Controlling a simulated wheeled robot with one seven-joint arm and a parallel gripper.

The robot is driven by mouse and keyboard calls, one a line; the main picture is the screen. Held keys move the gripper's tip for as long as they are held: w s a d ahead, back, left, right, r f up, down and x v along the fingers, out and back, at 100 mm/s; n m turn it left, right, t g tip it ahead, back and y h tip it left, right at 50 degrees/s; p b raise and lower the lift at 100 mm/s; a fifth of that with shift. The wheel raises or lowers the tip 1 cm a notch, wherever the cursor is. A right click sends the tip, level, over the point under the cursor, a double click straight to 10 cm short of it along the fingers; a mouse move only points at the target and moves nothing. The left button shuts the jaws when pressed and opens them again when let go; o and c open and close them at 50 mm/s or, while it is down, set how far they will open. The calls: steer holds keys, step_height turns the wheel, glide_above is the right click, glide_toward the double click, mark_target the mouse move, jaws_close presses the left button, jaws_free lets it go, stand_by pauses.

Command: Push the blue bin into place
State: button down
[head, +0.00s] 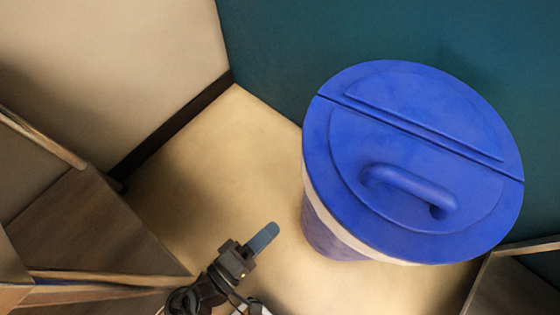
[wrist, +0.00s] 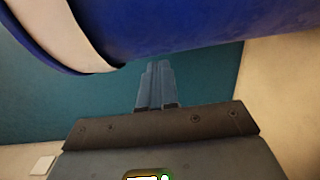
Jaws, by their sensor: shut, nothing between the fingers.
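The blue bin (head: 410,160) stands upright on the floor at the right of the head view, close to the teal wall. Its round blue lid has a handle (head: 410,188) and a white band shows under the rim. My gripper (head: 264,237) is to the left of the bin's lower side, with its fingers shut and empty. A gap shows between the fingertips and the bin in the head view. In the wrist view the shut fingers (wrist: 155,85) point toward the teal wall, and the blue bin (wrist: 200,28) fills the top of the picture.
The teal wall (head: 270,50) runs behind the bin and meets a beige wall (head: 120,60) with dark skirting (head: 170,125). Wooden furniture (head: 90,225) stands at the left, and another wooden piece (head: 515,285) at the lower right. Bare floor (head: 220,170) lies left of the bin.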

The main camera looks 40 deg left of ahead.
mark_target(314, 207)
steer(key=shift+m+t+h, duration=0.3)
steer(key=shift+m+t, duration=0.1)
steer(key=shift+m, duration=0.1)
steer(key=w, duration=0.3)
steer(key=w+r+b, duration=0.1)
steer(key=w, duration=0.4)
steer(key=shift+w+r, duration=0.4)
steer(key=shift+w+d+f, duration=0.1)
steer(key=shift+w+d, duration=0.6)
steer(key=shift+d, duration=0.2)
steer(key=shift+w+d, duration=0.7)
steer(key=shift+d, duration=0.15)
steer(key=shift+w, duration=0.1)
